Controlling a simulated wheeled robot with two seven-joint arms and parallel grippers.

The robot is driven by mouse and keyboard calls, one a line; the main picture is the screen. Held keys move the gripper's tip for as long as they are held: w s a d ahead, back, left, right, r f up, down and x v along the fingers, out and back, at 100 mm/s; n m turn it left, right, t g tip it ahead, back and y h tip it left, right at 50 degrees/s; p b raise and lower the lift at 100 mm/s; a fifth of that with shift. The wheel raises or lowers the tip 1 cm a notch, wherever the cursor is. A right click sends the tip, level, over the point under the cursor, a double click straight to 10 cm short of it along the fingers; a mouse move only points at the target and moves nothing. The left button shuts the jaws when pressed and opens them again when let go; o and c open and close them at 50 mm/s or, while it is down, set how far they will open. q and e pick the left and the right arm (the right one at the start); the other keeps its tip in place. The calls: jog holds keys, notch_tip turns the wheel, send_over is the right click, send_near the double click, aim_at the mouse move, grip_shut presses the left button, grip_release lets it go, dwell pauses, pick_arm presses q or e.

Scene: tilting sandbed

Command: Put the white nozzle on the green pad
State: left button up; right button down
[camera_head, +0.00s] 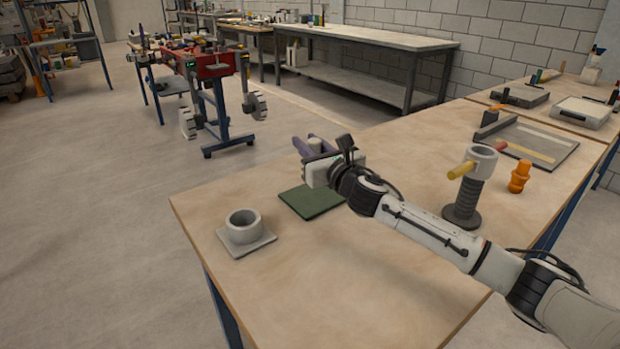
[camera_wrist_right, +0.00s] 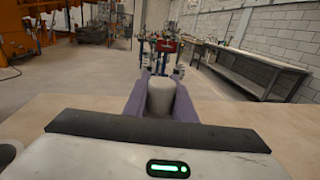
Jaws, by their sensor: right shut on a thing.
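The white nozzle (camera_wrist_right: 161,98) stands between the two purple fingers of my right gripper (camera_wrist_right: 161,106) in the right wrist view. In the head view, the gripper (camera_head: 312,146) is shut on the nozzle (camera_head: 317,143), whose top shows between the fingers. The green pad (camera_head: 312,202) lies flat on the wooden table (camera_head: 300,280). My right gripper is above and beyond the pad in the head view, near the table's far edge. My wrist covers the pad's right corner. The nozzle's lower part is hidden. My left gripper is in neither view.
A grey ring on a square plate (camera_head: 245,232) sits left of the pad. The near tabletop is clear.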

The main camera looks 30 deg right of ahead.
jog(key=shift+f+b, duration=0.85)
jog(key=shift+f, duration=1.9)
jog(key=shift+f, duration=0.2)
jog(key=c, duration=1.5)
grip_release()
jog(key=shift+r, duration=0.25)
jog(key=s, duration=1.2)
jog(key=shift+a+f+p, duration=0.1)
jog(key=shift+a+p, duration=0.1)
jog(key=shift+p, duration=0.1)
